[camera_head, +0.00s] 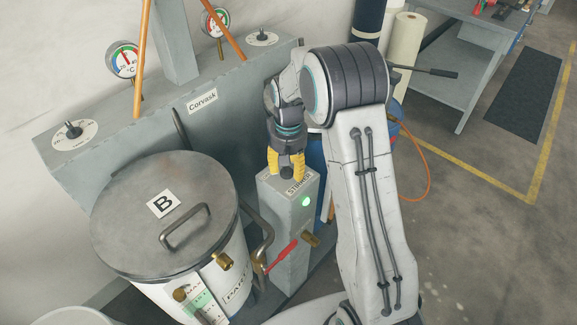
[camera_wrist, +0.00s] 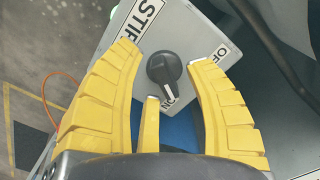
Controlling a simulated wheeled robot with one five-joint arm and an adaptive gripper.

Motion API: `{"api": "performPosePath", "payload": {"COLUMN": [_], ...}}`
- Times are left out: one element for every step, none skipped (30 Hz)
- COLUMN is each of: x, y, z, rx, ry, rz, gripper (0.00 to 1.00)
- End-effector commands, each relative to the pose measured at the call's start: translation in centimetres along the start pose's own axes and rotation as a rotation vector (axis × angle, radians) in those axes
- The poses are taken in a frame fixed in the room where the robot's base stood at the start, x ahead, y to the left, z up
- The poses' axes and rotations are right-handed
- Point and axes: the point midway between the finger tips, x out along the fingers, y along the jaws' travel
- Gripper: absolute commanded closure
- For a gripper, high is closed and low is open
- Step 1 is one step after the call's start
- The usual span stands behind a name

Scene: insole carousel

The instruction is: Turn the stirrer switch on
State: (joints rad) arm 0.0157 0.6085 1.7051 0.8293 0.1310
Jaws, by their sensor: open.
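The stirrer box (camera_head: 290,222) is a grey upright housing with a STIRRER label (camera_head: 299,187) on top and a lit green lamp (camera_head: 306,201) on its front. Its black rotary switch (camera_wrist: 164,69) shows in the wrist view. The white pointer mark on the knob aims at the ON lettering, at lower right; the OFF lettering is partly cut off by a finger. My gripper (camera_head: 285,169) is over the box top, pointing down. Its yellow fingers (camera_wrist: 161,58) are open on both sides of the knob, with visible gaps. In the head view the fingers largely hide the knob.
A lidded drum marked B (camera_head: 133,230) stands left of the box. A red-handled valve (camera_head: 283,254) and brass fittings stick out near the box front. Behind are a grey panel (camera_head: 190,122) with dials and gauges. Open floor lies to the right.

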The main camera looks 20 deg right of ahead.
Motion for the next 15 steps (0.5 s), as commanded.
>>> {"api": "performPosePath", "payload": {"x": [0.0, -0.1, -0.2, -0.3, -0.4, -0.7, -1.0, -1.3, -1.9, -2.3, -2.8, -3.5, -4.0, -4.6, -5.2], "y": [0.0, 0.0, 0.0, 0.0, 0.0, 0.0, 0.0, 0.0, 0.0, 0.0, 0.0, 0.0, 0.0, 0.0, 0.0], "z": [0.0, 0.0, -0.1, -0.1, -0.1, -0.1, -0.1, -0.1, -0.1, -0.1, -0.1, -0.1, -0.1, -0.1, -0.2], "rx": [0.0, 0.0, 0.0, 0.0, 0.0, 0.0, 0.0, -0.001, -0.001, -0.001, -0.001, -0.001, -0.001, -0.001, -0.001], "ry": [0.001, 0.001, 0.002, 0.002, 0.003, 0.004, 0.004, 0.003, 0.005, 0.006, 0.006, 0.006, 0.006, 0.006, 0.007], "rz": [0.0, 0.0, 0.0, 0.0, 0.0, -0.001, 0.0, 0.0, -0.001, -0.001, -0.001, -0.001, -0.001, -0.001, -0.001], "gripper": [0.51, 0.51, 0.51, 0.51, 0.51, 0.51, 0.51, 0.51, 0.51, 0.51, 0.51, 0.51, 0.51, 0.51, 0.51]}}
